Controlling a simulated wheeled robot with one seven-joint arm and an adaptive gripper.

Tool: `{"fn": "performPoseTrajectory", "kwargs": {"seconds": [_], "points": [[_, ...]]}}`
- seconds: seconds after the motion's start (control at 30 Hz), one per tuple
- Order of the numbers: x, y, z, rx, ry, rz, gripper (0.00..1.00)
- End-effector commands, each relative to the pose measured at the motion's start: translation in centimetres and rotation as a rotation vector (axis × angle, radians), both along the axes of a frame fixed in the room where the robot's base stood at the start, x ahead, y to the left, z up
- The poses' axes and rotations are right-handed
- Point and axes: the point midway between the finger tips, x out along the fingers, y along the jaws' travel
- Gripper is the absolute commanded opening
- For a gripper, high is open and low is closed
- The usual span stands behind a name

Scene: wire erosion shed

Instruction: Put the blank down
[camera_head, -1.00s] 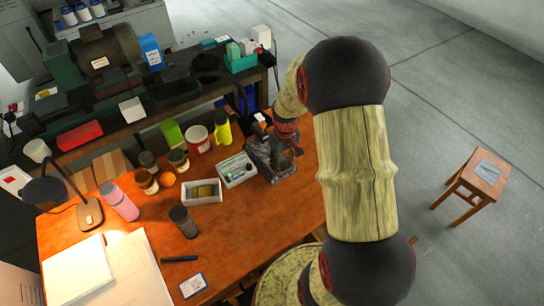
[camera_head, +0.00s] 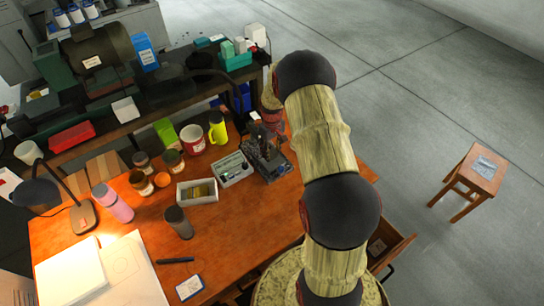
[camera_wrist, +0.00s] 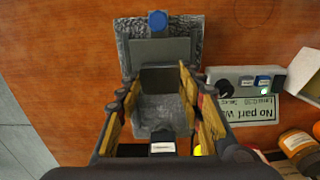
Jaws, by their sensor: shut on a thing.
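In the wrist view, my gripper (camera_wrist: 160,76) points down with its padded fingers on either side of a dark grey block (camera_wrist: 163,82), which looks like the blank. The gripper is shut on it. Below and around it is a grey, rough-surfaced fixture (camera_wrist: 122,45) with a blue knob (camera_wrist: 157,20). I cannot tell whether the block touches the fixture. In the head view, the fixture (camera_head: 277,168) stands on the wooden desk, and my gripper over it is partly hidden; the blank cannot be made out there.
A grey control box (camera_head: 233,170) stands just left of the fixture; it also shows in the wrist view (camera_wrist: 243,84). A pale bin (camera_head: 197,192), a dark tumbler (camera_head: 179,222) and several jars stand farther left. An open drawer (camera_head: 394,246) juts out right. The desk's front middle is clear.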

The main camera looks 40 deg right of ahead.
Motion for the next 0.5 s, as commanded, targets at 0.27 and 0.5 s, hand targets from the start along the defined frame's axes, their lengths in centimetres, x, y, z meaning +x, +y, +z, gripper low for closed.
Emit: {"fn": "performPoseTrajectory", "kwargs": {"seconds": [0.27, 0.5], "points": [[-0.1, 0.1, -2.7, 0.001, 0.002, 0.000, 0.01], [-0.2, 0.1, -2.9, 0.001, 0.002, 0.000, 0.01]]}}
